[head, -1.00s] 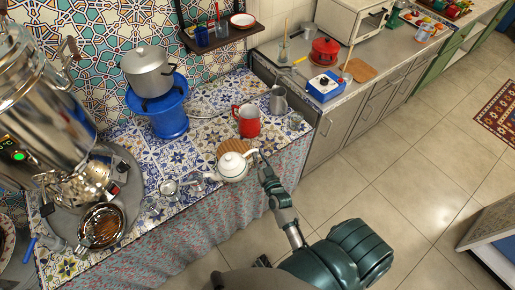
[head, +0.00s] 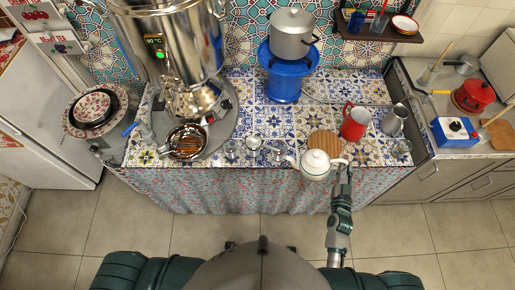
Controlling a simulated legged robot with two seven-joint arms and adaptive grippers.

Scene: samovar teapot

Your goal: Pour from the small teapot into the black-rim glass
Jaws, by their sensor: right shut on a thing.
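The small white teapot (head: 315,166) is at the front edge of the tiled table, in front of a round wooden mat. Its spout points left and its handle is on the right. My right gripper (head: 343,172) is shut on the teapot at the handle side. The teapot looks upright; I cannot tell whether it clears the table. Small clear glasses stand left of it: one at the left (head: 232,149), one in the middle (head: 253,143) and one near the spout (head: 278,151). I cannot tell which has the black rim. My left gripper is out of view.
A large samovar (head: 175,40) stands on a grey round tray at the left, with a brown-filled strainer or bowl (head: 186,142) before it. The wooden mat (head: 325,141), a red mug (head: 355,123) and a metal pitcher (head: 394,121) are behind and right of the teapot.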

